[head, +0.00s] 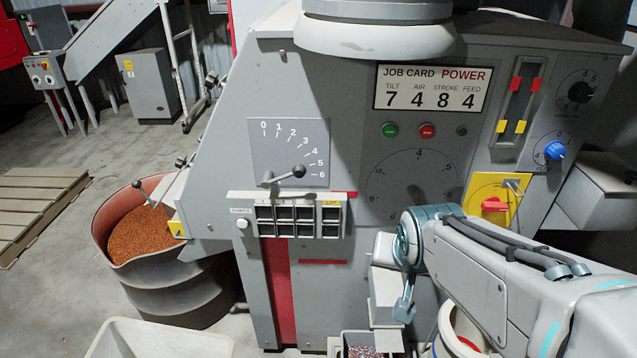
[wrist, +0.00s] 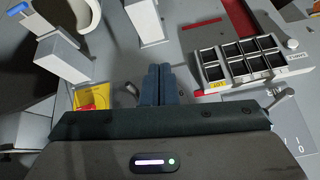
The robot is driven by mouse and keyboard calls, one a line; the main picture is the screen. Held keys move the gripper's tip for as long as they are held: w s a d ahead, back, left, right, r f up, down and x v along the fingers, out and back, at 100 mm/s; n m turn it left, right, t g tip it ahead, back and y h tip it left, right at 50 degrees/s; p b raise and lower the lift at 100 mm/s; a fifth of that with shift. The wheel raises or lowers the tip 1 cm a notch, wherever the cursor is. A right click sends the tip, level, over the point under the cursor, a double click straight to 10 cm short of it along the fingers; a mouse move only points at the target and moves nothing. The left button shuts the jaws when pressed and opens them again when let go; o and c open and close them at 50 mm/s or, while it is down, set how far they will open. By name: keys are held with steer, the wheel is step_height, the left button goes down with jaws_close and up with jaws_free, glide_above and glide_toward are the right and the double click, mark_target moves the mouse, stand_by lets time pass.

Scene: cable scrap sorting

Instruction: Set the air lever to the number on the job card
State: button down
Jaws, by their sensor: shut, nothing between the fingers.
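The job card (head: 432,88) in the head view reads TILT 7, AIR 4, STROKE 8, FEED 4. A lever (wrist: 280,98) also shows at the right of the wrist view, beside scale marks. My gripper (wrist: 160,70) is shut and empty, apart from that lever. In the head view my fingertips cannot be made out; my arm crosses the lower right.
A tray of dark compartments (head: 258,198) sticks out below the scale plate. A round dial (head: 375,190) is partly behind my arm. A yellow panel with a red handle (head: 495,205) is at the right. A drum of orange granules (head: 170,290) stands left.

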steer(key=w+a+f+m+t+y+b, duration=0.4)
steer(key=w+a+f+m+t+b, duration=0.15)
steer(key=w, duration=0.35)
steer(key=w+a+f+m+t+y+b, duration=0.3)
steer(key=w+a+f+m+t+b, duration=0.15)
steer(key=w+a+f+m, duration=0.35)
steer(key=w+a+r+m+t+y, duration=0.1)
steer(key=w+a+r+m+t, duration=0.2)
steer(key=r, duration=0.7)
steer(key=shift+w+r+m+t+p, duration=0.45)
steer(key=shift+w+m+t, duration=0.95)
steer(key=shift+w+m, duration=1.1)
